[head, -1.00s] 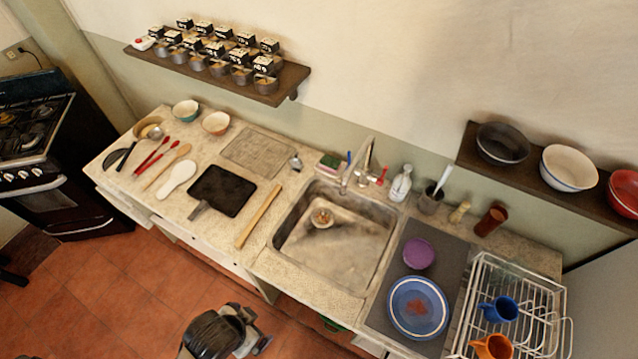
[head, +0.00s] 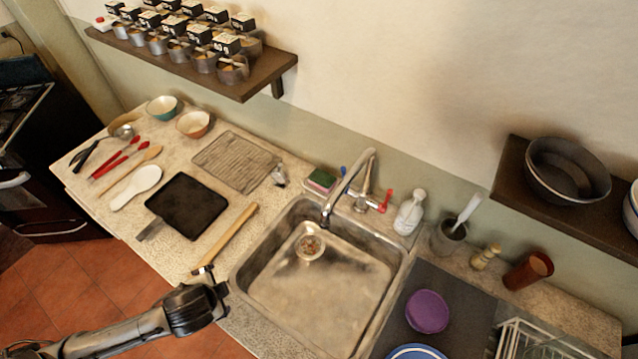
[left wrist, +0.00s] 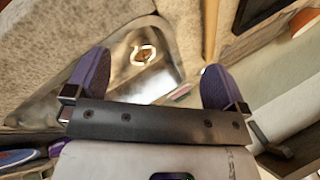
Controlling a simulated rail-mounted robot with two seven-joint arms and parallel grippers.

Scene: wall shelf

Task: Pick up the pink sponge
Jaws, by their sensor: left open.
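The sponge (head: 321,181) lies on the counter behind the sink, left of the faucet. Its top looks green and its side pinkish red. A small pink and green shape in the left wrist view (left wrist: 181,92) appears to be the same sponge, seen between my fingers but well beyond them. My left gripper (head: 207,272) is at the front edge of the counter, left of the sink, near the wooden rolling pin's lower end. In the left wrist view its purple fingers (left wrist: 155,80) are spread apart with nothing between them. My right gripper is not in view.
The metal sink (head: 315,285) lies between my left gripper and the sponge. The faucet (head: 350,190) rises just right of the sponge. A rolling pin (head: 230,235) and black tray (head: 187,205) lie left of the sink. A wall shelf (head: 262,80) hangs above.

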